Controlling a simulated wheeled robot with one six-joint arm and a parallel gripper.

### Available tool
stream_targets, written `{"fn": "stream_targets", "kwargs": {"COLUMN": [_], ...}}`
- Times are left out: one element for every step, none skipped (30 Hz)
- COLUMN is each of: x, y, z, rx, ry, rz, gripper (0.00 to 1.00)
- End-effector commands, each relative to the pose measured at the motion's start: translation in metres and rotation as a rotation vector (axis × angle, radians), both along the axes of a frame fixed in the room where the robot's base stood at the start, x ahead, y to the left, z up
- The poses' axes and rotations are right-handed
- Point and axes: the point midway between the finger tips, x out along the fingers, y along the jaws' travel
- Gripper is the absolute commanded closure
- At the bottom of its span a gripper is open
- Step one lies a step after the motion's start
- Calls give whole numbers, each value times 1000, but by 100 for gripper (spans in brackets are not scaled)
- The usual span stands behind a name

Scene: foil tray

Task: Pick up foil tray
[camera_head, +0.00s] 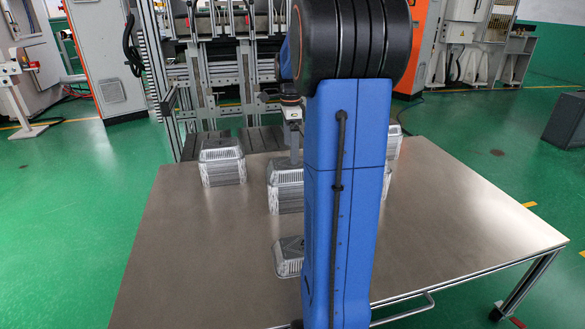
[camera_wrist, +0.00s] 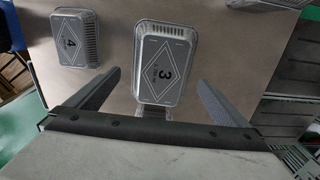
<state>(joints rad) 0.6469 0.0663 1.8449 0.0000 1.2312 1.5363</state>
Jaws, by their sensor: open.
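Silver foil trays with dark printed tops stand on the table. In the head view, one stack (camera_head: 222,165) is at the left, a middle stack (camera_head: 286,192) is beside my arm, and a low tray (camera_head: 289,262) is nearer the front. In the wrist view, a tray marked 3 (camera_wrist: 162,72) lies between and beyond my fingers, and a tray marked 4 (camera_wrist: 70,40) is at the left. My gripper (camera_wrist: 158,80) is open and empty, its two fingers spread to either side of tray 3. In the head view it hangs at the middle stack's back; contact is unclear.
The metal table (camera_head: 200,265) has bare room at the left front and right. Another stack (camera_head: 393,143) at the right back is partly hidden by my blue arm. Racks and machines stand behind the table. A dark box (camera_head: 567,121) is on the floor at right.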

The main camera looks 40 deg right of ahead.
Motion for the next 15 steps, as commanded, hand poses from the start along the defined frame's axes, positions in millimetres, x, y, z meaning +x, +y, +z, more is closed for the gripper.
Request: {"fn": "stream_targets", "kwargs": {"x": [0,0,0,0,-1,-1,-1,-1,-1,-1,0,-1,-1,-1,0], "y": [-1,-1,-2,-3,-4,-6,-7,-8,-9,-9,-9,-9,-9,-9,-9], "z": [-2,-4,-8,-11,-15,-21,-25,-30,-35,-38,-42,-46,-48,-50,-51], "rx": [0,0,0,1,1,1,1,1,1,1,1,1,1,1,0], "ry": [0,0,0,1,1,2,2,2,2,1,1,2,1,1,0], "rz": [0,0,0,0,-1,-1,-1,-1,-1,-1,0,0,0,0,0], "gripper": [0,0,0,0,0,0,0,0,0,0,0,0,0,0,0]}}
